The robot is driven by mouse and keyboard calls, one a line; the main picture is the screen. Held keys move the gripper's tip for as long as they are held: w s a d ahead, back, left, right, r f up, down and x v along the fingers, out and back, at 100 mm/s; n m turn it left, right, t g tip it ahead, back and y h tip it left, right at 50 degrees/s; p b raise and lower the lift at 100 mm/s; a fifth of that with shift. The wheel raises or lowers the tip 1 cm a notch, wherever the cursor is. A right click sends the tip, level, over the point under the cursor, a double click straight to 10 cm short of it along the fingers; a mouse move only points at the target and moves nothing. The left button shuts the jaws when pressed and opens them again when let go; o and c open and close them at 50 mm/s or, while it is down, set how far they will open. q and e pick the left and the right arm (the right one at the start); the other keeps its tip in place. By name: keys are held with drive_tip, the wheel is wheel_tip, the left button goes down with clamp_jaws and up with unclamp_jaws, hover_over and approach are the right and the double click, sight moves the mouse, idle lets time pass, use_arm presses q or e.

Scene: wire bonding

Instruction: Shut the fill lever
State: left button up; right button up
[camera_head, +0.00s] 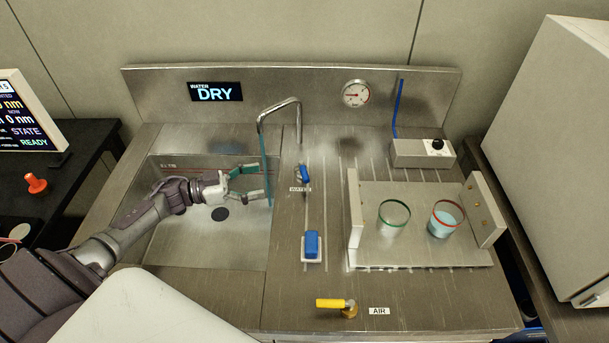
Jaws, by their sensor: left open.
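A small blue-handled lever (305,174) stands on the steel deck just behind a WATER label (300,189); no label reads "fill". The curved metal faucet (280,107) rises behind it to the left. A thin teal stream (267,165) hangs from the faucet's mouth down toward the sink. My left gripper (262,181) is open, with its green-tipped fingers pointing right, over the sink beside the stream. It is left of the blue lever and apart from it. I cannot tell whether the fingers touch the stream. My right gripper is not in view.
The sink (180,245) lies under my left arm. A yellow AIR lever (330,303) is at the front, and a blue block (312,244) sits on a white holder. A steel fixture (440,195) with two glass beakers stands right. A display (214,92) reads WATER DRY.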

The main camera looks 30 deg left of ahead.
sight(303, 172)
use_arm(q)
drive_tip(key=b+x, duration=0.2)
drive_tip(key=x, duration=1)
drive_tip(key=shift+w+d, duration=0.2)
drive_tip(key=shift+d, duration=0.05)
drive_tip(key=c, duration=1.2)
drive_tip(key=g+b, duration=0.1)
drive_tip(key=m+g+h+b, duration=0.1)
drive_tip(key=m+h+b, duration=0.1)
drive_tip(key=shift+s+a+f+g+b, duration=0.15)
drive_tip(key=shift+a+f+g+b, duration=0.1)
drive_tip(key=shift+a+g+b, duration=0.15)
drive_tip(key=shift+s+a+r+m+g+h+b, duration=0.1)
drive_tip(key=shift+m+g+h+b, duration=0.05)
drive_tip(key=shift+m+g+b, duration=0.15)
drive_tip(key=shift+s+r+m+g+h+b, duration=0.1)
drive_tip(key=shift+m+g+h+b, duration=0.1)
drive_tip(key=shift+m+g, duration=0.1)
drive_tip(key=shift+o, duration=0.2)
drive_tip(key=shift+r, duration=0.15)
